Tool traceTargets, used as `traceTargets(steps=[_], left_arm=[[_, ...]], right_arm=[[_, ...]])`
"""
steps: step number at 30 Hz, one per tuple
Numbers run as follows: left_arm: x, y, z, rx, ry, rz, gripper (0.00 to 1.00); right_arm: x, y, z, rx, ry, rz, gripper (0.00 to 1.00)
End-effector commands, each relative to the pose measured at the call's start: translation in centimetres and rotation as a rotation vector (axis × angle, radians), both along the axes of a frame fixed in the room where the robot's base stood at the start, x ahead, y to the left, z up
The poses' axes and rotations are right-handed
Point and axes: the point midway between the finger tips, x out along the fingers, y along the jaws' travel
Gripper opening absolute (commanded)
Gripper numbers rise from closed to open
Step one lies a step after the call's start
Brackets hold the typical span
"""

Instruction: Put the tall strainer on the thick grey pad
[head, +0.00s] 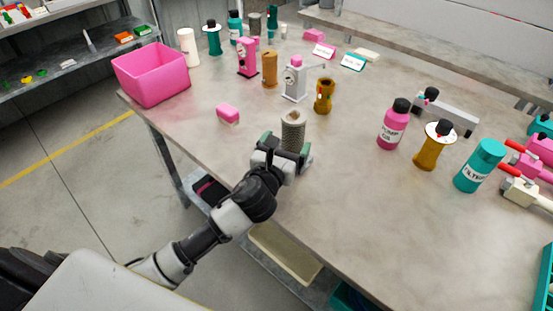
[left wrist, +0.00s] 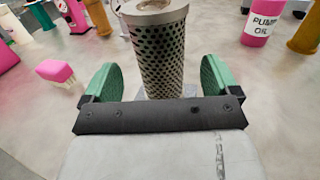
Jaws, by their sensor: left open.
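The tall strainer (head: 293,129) is a grey-beige perforated cylinder with a hole in its top. It stands upright near the table's front left edge, and it also fills the top middle of the left wrist view (left wrist: 160,45). My left gripper (head: 286,148) is open, its green fingers on either side of the strainer's lower part, with visible gaps in the left wrist view. A light grey edge, perhaps the thick grey pad (left wrist: 190,91), shows at the strainer's foot; most of it is hidden by the strainer and gripper. My right gripper is not in view.
A pink brush-like block (head: 228,113) lies left of the strainer, and a brown-gold fitting (head: 324,96) stands behind it. A pink bin (head: 151,75) is at the left corner. A pump oil bottle (head: 393,125) stands to the right.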

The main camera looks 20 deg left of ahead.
Motion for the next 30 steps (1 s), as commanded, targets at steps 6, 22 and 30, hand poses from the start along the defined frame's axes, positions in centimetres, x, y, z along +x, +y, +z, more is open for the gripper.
traceTargets(steps=[6,22,30], left_arm=[[-4.6,0.2,0.0,0.000,0.001,-0.002,0.90],[-7.2,0.3,0.1,0.000,-0.001,0.000,0.90],[-7.1,0.2,0.1,-0.001,-0.001,0.000,0.90]], right_arm=[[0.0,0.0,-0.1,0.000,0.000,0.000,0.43],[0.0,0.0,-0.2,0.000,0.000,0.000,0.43],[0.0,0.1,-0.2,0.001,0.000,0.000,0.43]])
